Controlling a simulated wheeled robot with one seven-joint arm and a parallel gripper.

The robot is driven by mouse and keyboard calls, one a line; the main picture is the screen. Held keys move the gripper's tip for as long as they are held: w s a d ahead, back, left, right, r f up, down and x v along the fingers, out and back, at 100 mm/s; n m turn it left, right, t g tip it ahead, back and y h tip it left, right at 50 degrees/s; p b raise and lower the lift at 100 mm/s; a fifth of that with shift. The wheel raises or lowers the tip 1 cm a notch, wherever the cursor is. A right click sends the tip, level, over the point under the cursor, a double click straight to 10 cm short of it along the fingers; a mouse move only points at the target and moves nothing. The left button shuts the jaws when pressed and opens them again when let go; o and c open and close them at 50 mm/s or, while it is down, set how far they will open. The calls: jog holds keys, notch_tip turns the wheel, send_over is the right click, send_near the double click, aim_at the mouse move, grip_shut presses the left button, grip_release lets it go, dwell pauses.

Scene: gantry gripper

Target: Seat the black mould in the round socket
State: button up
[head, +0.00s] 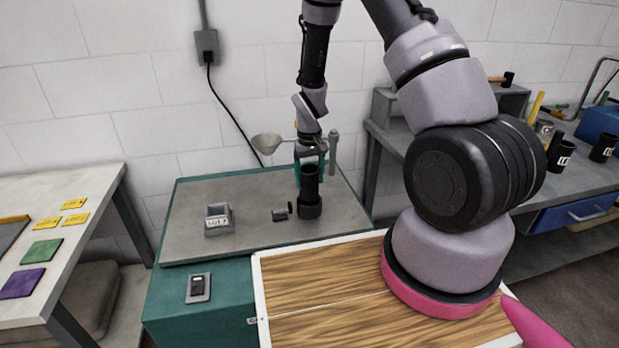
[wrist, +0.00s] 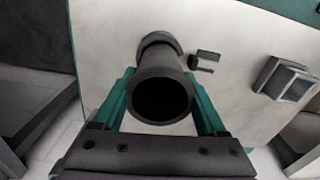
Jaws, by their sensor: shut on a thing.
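The black mould (head: 309,182) is an upright hollow dark cylinder on the grey worktop. My gripper (head: 311,166) is shut on its upper part with its teal fingers. In the wrist view, my gripper (wrist: 163,95) has one finger on each side of the mould (wrist: 162,74), and its open mouth faces the camera. A wider dark round collar (head: 310,207) is at the mould's lower end, in line with it, and looks like the round socket. It also shows in the wrist view (wrist: 158,39). Whether the mould is inside the collar or just above it, I cannot tell.
A small dark block (head: 279,215) lies left of the collar. A grey open box (head: 218,220) stands further left on the worktop (head: 250,190). A funnel (head: 267,143) and a grey post (head: 333,152) stand behind. A switch box (head: 198,287) is on the teal front.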

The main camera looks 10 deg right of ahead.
aim_at(309, 191)
jog(key=shift+f, duration=2.8)
jog(key=o, duration=1.5)
jog(key=shift+c, duration=0.2)
notch_tip(309, 191, up, 11)
jog(key=shift+f, duration=0.1)
